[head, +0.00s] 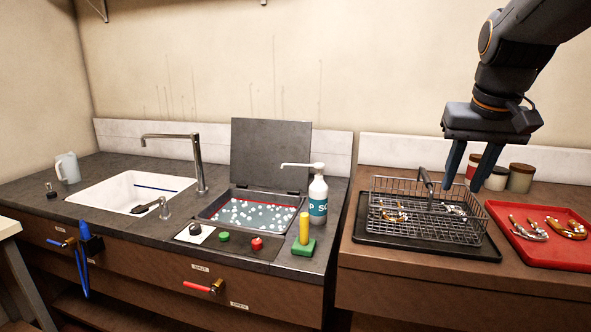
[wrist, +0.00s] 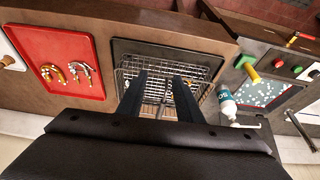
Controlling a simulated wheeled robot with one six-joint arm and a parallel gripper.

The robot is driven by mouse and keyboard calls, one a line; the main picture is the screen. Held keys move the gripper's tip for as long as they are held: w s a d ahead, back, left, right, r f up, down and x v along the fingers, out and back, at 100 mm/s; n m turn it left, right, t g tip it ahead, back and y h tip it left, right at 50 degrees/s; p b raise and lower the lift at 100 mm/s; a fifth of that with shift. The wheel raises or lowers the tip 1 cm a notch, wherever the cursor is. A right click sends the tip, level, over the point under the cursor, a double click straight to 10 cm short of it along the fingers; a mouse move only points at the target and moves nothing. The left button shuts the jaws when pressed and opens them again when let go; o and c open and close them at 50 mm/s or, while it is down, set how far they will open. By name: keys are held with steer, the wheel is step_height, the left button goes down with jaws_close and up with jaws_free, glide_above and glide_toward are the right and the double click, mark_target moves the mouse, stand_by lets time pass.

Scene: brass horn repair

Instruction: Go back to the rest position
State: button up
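My gripper (head: 464,172) hangs from the arm at the upper right of the head view, fingers pointing down and apart with nothing between them. It is above the wire basket (head: 410,228), near its handle. In the wrist view the two blue-black fingers of my gripper (wrist: 165,78) are spread over the basket (wrist: 196,70). The basket stands on a dark tray (head: 370,238) and holds brass and silvery parts. Whether the fingertips touch the basket handle is hard to tell; they look apart from it.
A red tray (head: 510,243) with brass parts lies right of the basket. Jars (head: 520,178) stand behind. To the left are a soap bottle (head: 318,200), a bubbling bath (head: 255,215) with its lid raised, a yellow-handled brush (head: 304,232), a sink (head: 120,192) and a tall faucet (head: 198,165).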

steer(key=s+a+f+n+g, duration=0.1)
steer(key=s+a+f, duration=0.2)
steer(key=f, duration=0.5)
steer(key=s+a+f+n+g, duration=0.1)
steer(key=s+a+f, duration=0.3)
steer(key=f, duration=0.5)
steer(key=s+a+f+n+g+y, duration=0.1)
steer(key=s+a+f, duration=0.3)
steer(key=f, duration=0.4)
steer(key=shift+a+f, duration=0.2)
steer(key=shift+a, duration=0.5)
